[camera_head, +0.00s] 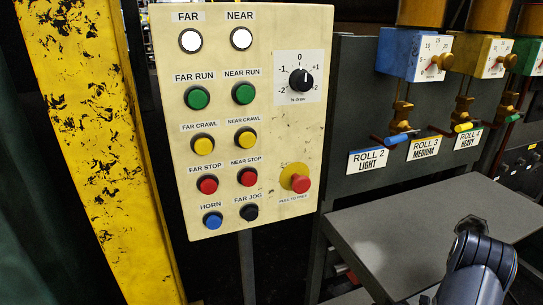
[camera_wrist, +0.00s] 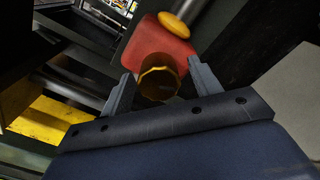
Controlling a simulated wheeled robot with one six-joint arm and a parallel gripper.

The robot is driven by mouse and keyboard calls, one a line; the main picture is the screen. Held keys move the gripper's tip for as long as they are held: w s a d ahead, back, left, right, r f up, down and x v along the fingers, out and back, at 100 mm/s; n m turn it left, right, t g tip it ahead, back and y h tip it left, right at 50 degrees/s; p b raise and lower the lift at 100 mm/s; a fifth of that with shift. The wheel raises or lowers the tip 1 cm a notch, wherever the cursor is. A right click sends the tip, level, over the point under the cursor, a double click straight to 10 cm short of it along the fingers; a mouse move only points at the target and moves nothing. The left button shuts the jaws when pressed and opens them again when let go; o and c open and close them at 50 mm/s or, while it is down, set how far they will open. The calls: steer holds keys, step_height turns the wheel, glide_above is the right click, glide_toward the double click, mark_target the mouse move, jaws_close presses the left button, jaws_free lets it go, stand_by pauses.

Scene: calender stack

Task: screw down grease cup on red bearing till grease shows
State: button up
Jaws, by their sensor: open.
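In the wrist view the red bearing (camera_wrist: 150,40) is at the top middle. A brass, many-sided grease cup (camera_wrist: 158,84) stands at its near edge. A smooth, rounded yellow-orange lump (camera_wrist: 174,26) sits at the bearing's far side, next to a grey shaft; I cannot tell whether it is grease or a part. My gripper (camera_wrist: 160,77) is open, with one finger on each side of the cup. I cannot tell whether either finger touches it. The head view shows neither the bearing nor my gripper.
In the head view a cream control panel (camera_head: 262,120) stands beside a scuffed yellow frame (camera_head: 90,120). Valve units with roll labels (camera_head: 367,161) hang at the right, above a grey shelf (camera_head: 400,225). Dark machinery surrounds the bearing in the wrist view.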

steer(key=shift+w+a+f, duration=0.1)
steer(key=shift+w+a, duration=0.1)
steer(key=shift+w, duration=0.3)
steer(key=n+b, duration=0.2)
steer(key=n, duration=0.1)
steer(key=shift+s+d+n, duration=0.1)
steer(key=shift+n, duration=0.3)
steer(key=n+b, duration=0.2)
steer(key=n, duration=0.2)
steer(key=s+d+r+n+y+p, duration=0.1)
steer(key=s+p, duration=0.2)
steer(key=s, duration=0.8)
steer(key=shift+s+d+g+p, duration=0.2)
steer(key=shift+s+g+p, duration=0.05)
steer(key=shift+g+p, duration=0.15)
